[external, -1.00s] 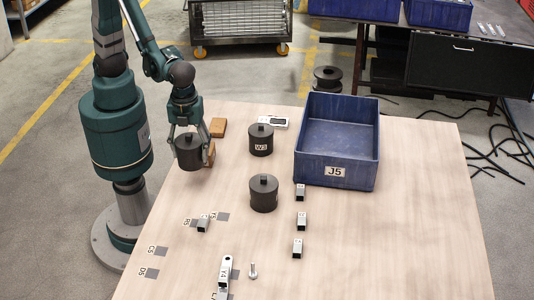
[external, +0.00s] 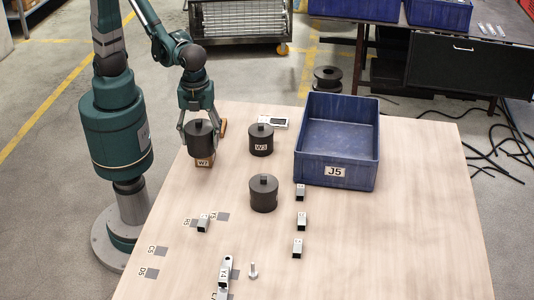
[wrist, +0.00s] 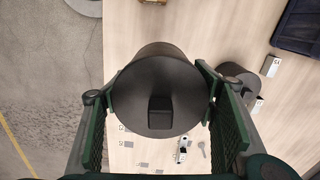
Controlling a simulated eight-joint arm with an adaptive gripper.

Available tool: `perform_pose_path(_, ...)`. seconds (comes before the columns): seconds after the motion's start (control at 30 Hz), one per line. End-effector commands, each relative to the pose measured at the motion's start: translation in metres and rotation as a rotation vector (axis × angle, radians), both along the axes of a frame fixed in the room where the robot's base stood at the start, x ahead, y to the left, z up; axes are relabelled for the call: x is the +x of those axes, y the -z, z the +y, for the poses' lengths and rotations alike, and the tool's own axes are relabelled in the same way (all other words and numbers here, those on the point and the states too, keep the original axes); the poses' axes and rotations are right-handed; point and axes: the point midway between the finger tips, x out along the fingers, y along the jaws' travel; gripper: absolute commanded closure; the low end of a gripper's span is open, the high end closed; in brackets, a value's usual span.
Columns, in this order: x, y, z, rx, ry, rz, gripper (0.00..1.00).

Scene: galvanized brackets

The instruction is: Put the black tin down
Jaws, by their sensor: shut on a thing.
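The held black tin (external: 201,139) is a dark cylinder with a small knob on its lid. My gripper (external: 199,134) is shut on it, upright, at the table's far left. In the wrist view the tin's round lid (wrist: 140,95) sits between the two green-padded fingers. Two similar black tins stand on the table to the right: one labelled W3 (external: 261,142) and a nearer one (external: 263,196).
A blue bin labelled J5 (external: 336,172) stands right of the tins. Another wooden block (external: 223,128) is partly hidden behind my gripper. The table's right side is clear.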

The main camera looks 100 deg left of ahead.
Motion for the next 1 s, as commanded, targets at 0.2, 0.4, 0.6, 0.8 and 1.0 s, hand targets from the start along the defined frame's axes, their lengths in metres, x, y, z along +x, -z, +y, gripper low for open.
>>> perform_pose_path(0.2, 0.039, -0.005, 0.007, 0.0, -0.05, 0.0, 0.78)
perform_pose_path(0.4, 0.095, -0.01, 0.023, 0.0, -0.121, 0.0, 0.78)
perform_pose_path(0.6, 0.153, -0.013, 0.045, 0.0, -0.194, 0.001, 0.78)
perform_pose_path(0.8, 0.209, -0.014, 0.075, 0.0, -0.268, 0.001, 0.78)
perform_pose_path(1.0, 0.263, -0.014, 0.112, 0.0, -0.343, 0.001, 0.78)
